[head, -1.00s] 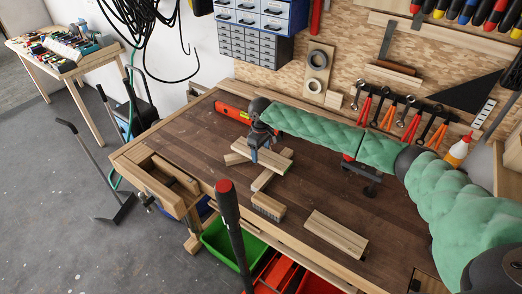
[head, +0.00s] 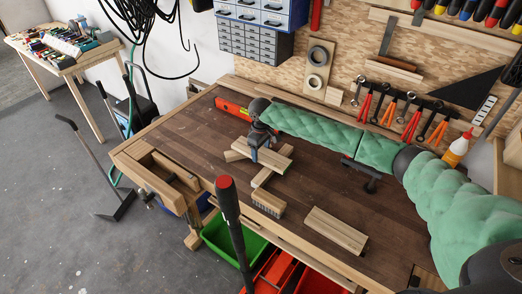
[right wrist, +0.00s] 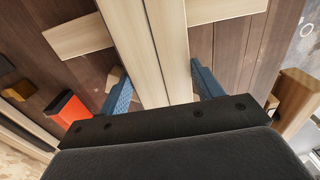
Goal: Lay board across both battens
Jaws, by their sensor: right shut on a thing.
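My right gripper (head: 254,155) is shut on a pale wooden board (head: 272,160) at the left part of the bench. The right wrist view shows the board (right wrist: 160,40) between my two blue fingers (right wrist: 160,88). A batten (head: 262,179) runs crosswise under the board; its ends stick out on both sides in the wrist view (right wrist: 78,37). I cannot tell whether the board touches both battens. My left gripper is not in view.
A loose wooden block (head: 336,229) lies at the front right of the bench (head: 315,185). A brush (head: 268,204) lies at the front edge. A red spirit level (head: 232,108) lies behind the board, and a dark clamp (head: 368,178) is to the right.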

